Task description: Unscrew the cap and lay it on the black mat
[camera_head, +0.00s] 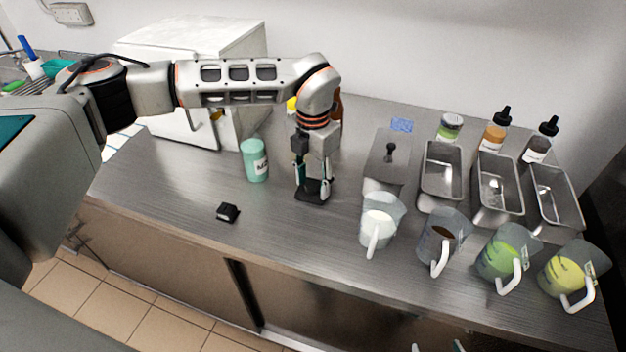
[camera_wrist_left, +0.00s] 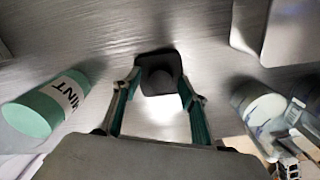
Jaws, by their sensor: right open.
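My left gripper (camera_head: 313,185) points straight down over the black mat (camera_head: 309,197), its fingers apart. In the left wrist view the mat (camera_wrist_left: 147,88) lies beyond the spread fingertips (camera_wrist_left: 162,82). A dark round shape that looks like the cap (camera_wrist_left: 160,80) rests on it, with gaps to both fingers. In the head view the gripper hides it. A teal bottle (camera_head: 255,162) stands upright left of the gripper, with no dark cap on its top; its MINT label shows in the left wrist view (camera_wrist_left: 60,98). My right gripper (camera_head: 437,347) barely shows at the bottom edge, open.
A small black block (camera_head: 228,212) lies near the counter's front edge. Several jugs, including a white-filled one (camera_head: 378,222), line the right front, with steel pans (camera_head: 441,172) and bottles behind. A white machine (camera_head: 195,75) stands at the back left.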

